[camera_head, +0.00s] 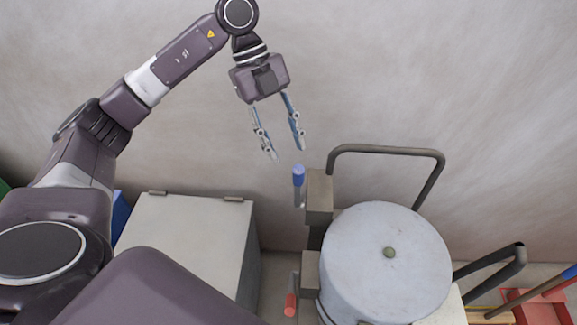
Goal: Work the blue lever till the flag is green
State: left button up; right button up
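The blue lever (299,176) has a blue grip on a short metal rod. It stands at the left side of a grey-brown block (319,188) fixed beside a round grey drum (386,275). My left gripper (286,155) hangs above and slightly left of the blue lever, fingers pointing down. Its fingers are apart with nothing between them, and it appears clear of the lever. No flag can be made out in this view. My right gripper is not in view.
A red-tipped lever (291,304) sits lower on the same side of the drum. A dark bent pipe (388,150) arches behind the drum. A grey hinged box (187,238) stands at the left. Red items and a broom-like handle (540,290) lie at the far right.

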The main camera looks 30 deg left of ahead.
aim_at(298, 184)
pick_arm(q)
jog(key=x, duration=0.3)
jog(key=p+x, duration=0.1)
jog(key=x, duration=0.2)
jog(key=shift+s+d+f+p, duration=0.1)
jog(key=shift+s+d+p, duration=0.15)
jog(key=shift+d, duration=0.25)
jog(key=shift+d+f, duration=0.2)
jog(key=shift+f, duration=0.35)
jog(key=shift+d, duration=0.1)
jog(key=c, duration=1)
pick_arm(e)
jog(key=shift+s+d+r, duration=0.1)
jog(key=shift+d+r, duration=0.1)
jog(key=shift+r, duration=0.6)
pick_arm(q)
jog(key=shift+w, duration=0.1)
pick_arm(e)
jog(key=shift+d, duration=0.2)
